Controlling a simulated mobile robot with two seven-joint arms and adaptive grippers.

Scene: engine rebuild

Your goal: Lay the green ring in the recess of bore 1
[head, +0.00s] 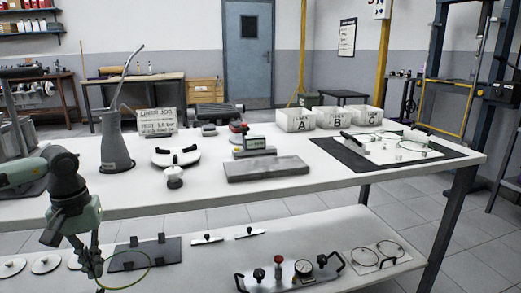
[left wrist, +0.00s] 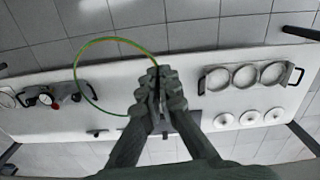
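The thin green ring (head: 150,264) hangs from my left gripper (head: 96,273), in front of the lower shelf. In the left wrist view the gripper's fingertips (left wrist: 157,76) are closed on one side of the ring (left wrist: 117,39), which extends left, clear of other things. A handled plate with three round openings (left wrist: 231,87) lies on the shelf at the right of that view. It is apart from the ring and outside the head view. I cannot read any bore number on it. My right gripper is in neither view.
The lower shelf (head: 215,275) holds a gauge panel (head: 290,272) with handles, a plate with two rings (head: 375,256), a dark plate (head: 147,256) and white discs (head: 45,263). The bench top (head: 215,195) above bears bins and tools. Bare shelf lies between the items.

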